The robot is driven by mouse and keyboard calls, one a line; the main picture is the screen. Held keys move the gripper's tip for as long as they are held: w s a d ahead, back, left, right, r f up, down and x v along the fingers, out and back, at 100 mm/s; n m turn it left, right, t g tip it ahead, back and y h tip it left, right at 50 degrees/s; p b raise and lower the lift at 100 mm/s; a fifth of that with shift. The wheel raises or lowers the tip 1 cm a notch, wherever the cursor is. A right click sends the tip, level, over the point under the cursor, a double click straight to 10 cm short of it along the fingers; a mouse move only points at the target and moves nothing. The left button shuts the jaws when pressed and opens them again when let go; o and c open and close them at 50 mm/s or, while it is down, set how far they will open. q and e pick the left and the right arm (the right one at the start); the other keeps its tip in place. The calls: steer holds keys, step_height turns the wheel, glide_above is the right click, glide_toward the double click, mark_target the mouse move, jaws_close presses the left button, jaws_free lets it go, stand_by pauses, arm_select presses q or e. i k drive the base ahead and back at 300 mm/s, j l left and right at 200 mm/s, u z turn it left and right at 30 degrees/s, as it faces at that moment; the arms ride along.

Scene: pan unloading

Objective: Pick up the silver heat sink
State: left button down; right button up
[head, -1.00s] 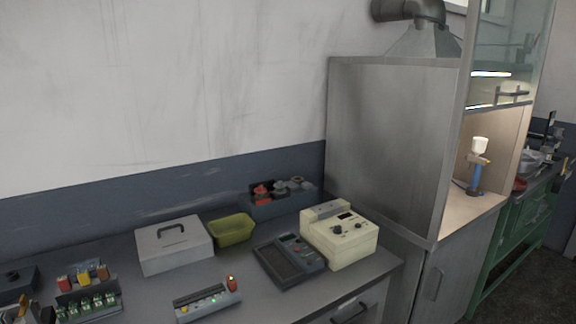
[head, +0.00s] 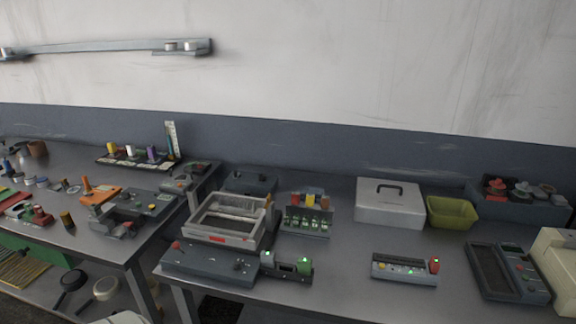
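I cannot make out a silver heat sink for certain in the head view. Small grey parts (head: 522,190) lie beside red ones in a dark bin (head: 550,213) at the back right, too small to identify. A frame-like device (head: 228,218) with a pale rim stands on the bench in the middle. Neither of my grippers is in view.
A grey workbench (head: 350,255) runs along the wall with a light metal box (head: 390,208), a yellow-green tray (head: 451,212), an indicator panel (head: 404,268) and a dark meter (head: 506,272). A second bench at left is crowded with small parts. Bare surface lies around the panel.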

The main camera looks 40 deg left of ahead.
mark_target(241, 206)
steer(key=u, duration=1.8)
